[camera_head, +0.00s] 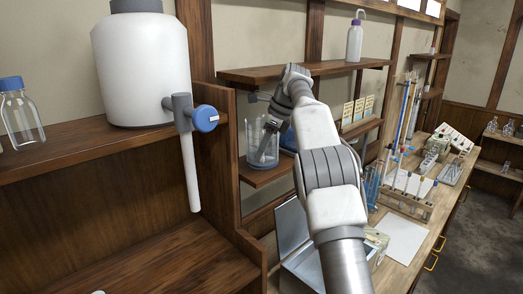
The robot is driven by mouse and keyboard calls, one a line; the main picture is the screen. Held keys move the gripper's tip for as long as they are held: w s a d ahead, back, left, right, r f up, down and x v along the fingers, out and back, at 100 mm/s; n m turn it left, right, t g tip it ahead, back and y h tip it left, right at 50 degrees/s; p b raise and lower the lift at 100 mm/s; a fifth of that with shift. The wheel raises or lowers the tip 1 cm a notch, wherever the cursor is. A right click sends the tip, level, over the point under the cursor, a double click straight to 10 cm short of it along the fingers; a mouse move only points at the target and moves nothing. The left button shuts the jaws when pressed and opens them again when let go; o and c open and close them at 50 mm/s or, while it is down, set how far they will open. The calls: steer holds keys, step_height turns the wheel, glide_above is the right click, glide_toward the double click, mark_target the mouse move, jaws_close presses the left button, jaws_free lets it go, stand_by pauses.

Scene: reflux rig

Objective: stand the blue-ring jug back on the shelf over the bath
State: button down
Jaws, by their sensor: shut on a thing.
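A clear glass vessel (251,148), which looks to be the blue-ring jug, is upright at a small lower wooden shelf, with a bluish band near its bottom. Thin rods show in or behind it. My gripper (265,144) reaches down to it from the upper right, with its dark fingers against the glass. It appears shut on the jug, but the contact is small and partly hidden. I cannot tell whether the jug's base touches the small shelf (266,178). A longer wooden shelf (270,74) is above. I cannot make out the bath.
A large white tank (142,70) with a blue-capped tap (205,118) stands at left, beside a glass bottle (20,115). A white bottle (354,42) stands on the upper shelf. Racks of glassware (408,192) and a paper sheet (400,240) occupy the bench at right.

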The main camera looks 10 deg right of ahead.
steer(key=c, duration=0.8)
jaws_free()
steer(key=shift+c, duration=0.2)
